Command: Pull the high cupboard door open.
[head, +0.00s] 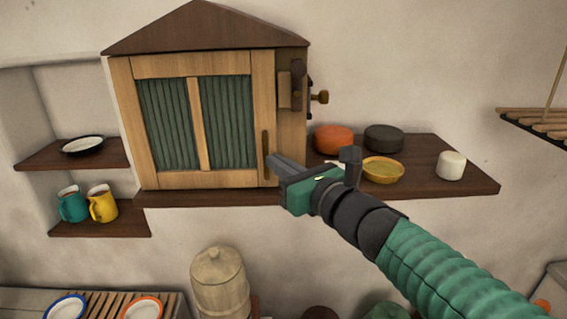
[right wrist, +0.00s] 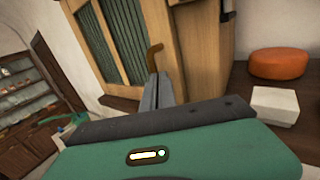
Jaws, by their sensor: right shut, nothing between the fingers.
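The high cupboard (head: 262,90) hangs on the wall, with a peaked dark roof and a light wooden door (head: 202,178) that has green curtained panels. The door looks shut. Its handle (head: 266,143) is a vertical wooden bar near the door's right edge. My right gripper (head: 272,162) is shut and empty, with its fingertips at the lower part of the handle. In the right wrist view the shut fingers (right wrist: 154,90) point up at the handle (right wrist: 154,55), just below it. Whether they touch it I cannot tell. My left gripper is not in view.
A dark shelf (head: 470,178) runs under the cupboard and bears an orange round box (head: 333,138), a dark round box (head: 384,138), a yellow bowl (head: 383,170) and a white cup (head: 451,165). A latch piece and knob (head: 320,97) stick out on the cupboard's right side. Mugs (head: 103,203) stand at left.

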